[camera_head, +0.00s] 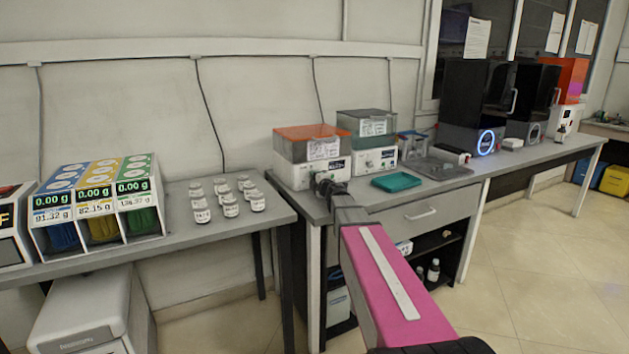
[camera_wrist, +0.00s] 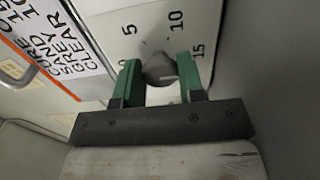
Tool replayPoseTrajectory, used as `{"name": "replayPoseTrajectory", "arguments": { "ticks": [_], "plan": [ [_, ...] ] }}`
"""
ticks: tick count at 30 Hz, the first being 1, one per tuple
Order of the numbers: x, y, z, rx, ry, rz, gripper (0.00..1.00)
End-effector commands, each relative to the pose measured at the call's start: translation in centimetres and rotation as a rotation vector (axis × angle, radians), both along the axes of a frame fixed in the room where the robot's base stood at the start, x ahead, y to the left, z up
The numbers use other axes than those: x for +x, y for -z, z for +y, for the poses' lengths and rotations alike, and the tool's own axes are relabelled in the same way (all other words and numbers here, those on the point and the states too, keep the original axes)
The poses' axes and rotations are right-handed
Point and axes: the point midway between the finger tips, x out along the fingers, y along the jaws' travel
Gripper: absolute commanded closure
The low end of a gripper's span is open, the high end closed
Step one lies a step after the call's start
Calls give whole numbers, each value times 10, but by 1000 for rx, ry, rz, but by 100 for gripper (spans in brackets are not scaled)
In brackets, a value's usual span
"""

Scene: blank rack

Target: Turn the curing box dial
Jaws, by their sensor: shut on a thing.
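The curing box (camera_head: 305,150) with an orange lid stands on the right-hand bench, at its left end. My gripper (camera_head: 325,187) is at its front, reached from the lower right by my pink arm. In the wrist view my gripper (camera_wrist: 160,82) has its two green fingers on either side of a dark grey dial (camera_wrist: 160,67), shut on it. Numbers 5, 10 and 15 are printed around the dial on a pale panel. The dial's pointer mark cannot be made out. In the head view the dial is hidden behind my gripper.
A second box with a grey-green lid (camera_head: 366,125) stands just right of it. A teal tray (camera_head: 396,181) lies in front. Several small jars (camera_head: 228,198) and three scale bins (camera_head: 97,203) are on the left bench. A drawer (camera_head: 425,213) is below the right bench.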

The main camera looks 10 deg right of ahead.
Motion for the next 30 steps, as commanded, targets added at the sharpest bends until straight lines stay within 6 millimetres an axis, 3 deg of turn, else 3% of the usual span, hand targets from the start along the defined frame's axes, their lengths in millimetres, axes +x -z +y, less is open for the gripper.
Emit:
{"name": "replayPoseTrajectory", "arguments": {
  "ticks": [10, 11, 12, 13, 23, 30],
  "plan": [
    [-1, 1, 0, 0, 1, 2, 88],
    [-1, 1, 0, 0, 1, 2, 58],
    [-1, 1, 0, 0, 1, 2, 45],
    [-1, 1, 0, 1, 1, 1, 39],
    [-2, 0, -1, 1, 0, 0, 39],
    [-23, 0, -6, 1, 0, 1, 39]
  ]
}}
